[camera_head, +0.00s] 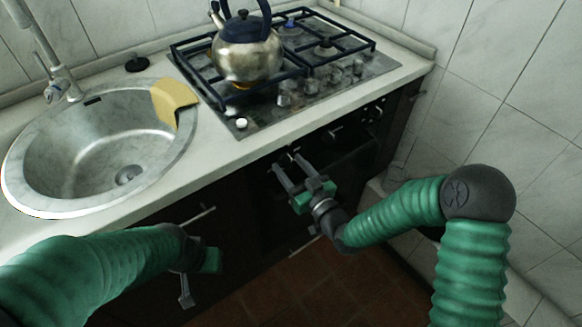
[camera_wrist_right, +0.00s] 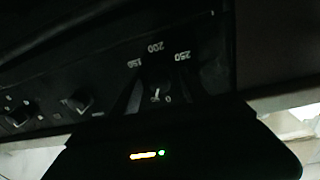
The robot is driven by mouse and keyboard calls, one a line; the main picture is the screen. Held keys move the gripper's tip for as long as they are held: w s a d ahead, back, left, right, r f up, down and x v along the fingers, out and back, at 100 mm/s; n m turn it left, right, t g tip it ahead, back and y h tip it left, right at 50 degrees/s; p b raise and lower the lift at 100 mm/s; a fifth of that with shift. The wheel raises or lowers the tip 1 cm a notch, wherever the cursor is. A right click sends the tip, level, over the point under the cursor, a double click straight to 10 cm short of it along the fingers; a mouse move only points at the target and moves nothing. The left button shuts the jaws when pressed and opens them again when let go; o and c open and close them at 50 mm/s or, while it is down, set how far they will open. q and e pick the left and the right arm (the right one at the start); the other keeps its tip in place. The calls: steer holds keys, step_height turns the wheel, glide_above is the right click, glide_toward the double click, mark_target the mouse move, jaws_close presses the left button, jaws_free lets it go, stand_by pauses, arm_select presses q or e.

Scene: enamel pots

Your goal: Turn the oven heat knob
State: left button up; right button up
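The oven's dark front panel (camera_head: 352,138) is below the hob. In the right wrist view a dark heat knob (camera_wrist_right: 158,93) with a white pointer mark sits on it, with 150, 200 and 250 printed around it and a 0 on its face. My right gripper (camera_head: 286,160) is at the panel, its two fingers parallel and apart. In the wrist view the fingers reach toward the knob, one on each side; the dark picture hides whether they touch it. My left gripper (camera_head: 190,282) hangs low in front of the cabinets, away from the oven; its finger gap is unclear.
More knobs (camera_wrist_right: 82,103) sit along the panel. A metal kettle (camera_head: 247,52) stands on the gas hob (camera_head: 262,118). Left of it are a round sink (camera_head: 95,140) and a yellow cloth (camera_head: 172,98) on its rim. A tiled wall (camera_head: 510,110) bounds the right side.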

jaws_close()
steer(key=shift+f, duration=0.1)
steer(key=n+b, duration=0.2)
steer(key=n, duration=0.1)
steer(key=shift+f, duration=0.1)
steer(key=shift+d+n+b, duration=0.1)
steer(key=shift+n+b, duration=0.9)
steer(key=shift+n, duration=0.6)
steer(key=shift+o, duration=0.2)
jaws_free()
